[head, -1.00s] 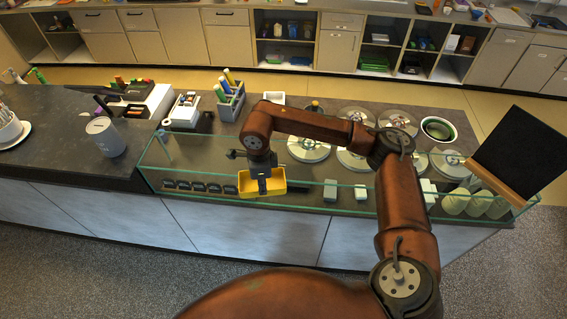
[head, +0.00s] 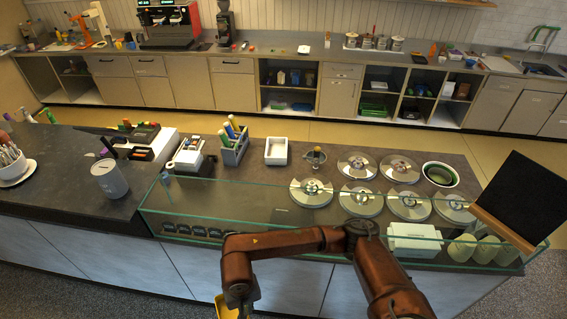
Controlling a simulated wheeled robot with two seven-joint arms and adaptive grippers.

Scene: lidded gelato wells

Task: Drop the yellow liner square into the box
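My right arm comes in from the lower right, and its gripper (head: 238,300) hangs in front of the counter at the bottom edge. A yellow object (head: 228,309) is at its fingers, cut off by the picture edge. I cannot tell whether it is the liner square or a yellow tub, nor whether the fingers are closed on it. A white box (head: 414,238) stands inside the glass case at the right; whether it is the task's box is unclear. My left gripper is out of view.
Several round lids (head: 361,203) lie on the counter behind the glass case (head: 190,211). A white square tray (head: 276,151), a grey marker holder (head: 234,147) and a dark-green bowl (head: 440,174) stand there too. A black panel (head: 519,197) rises at the right.

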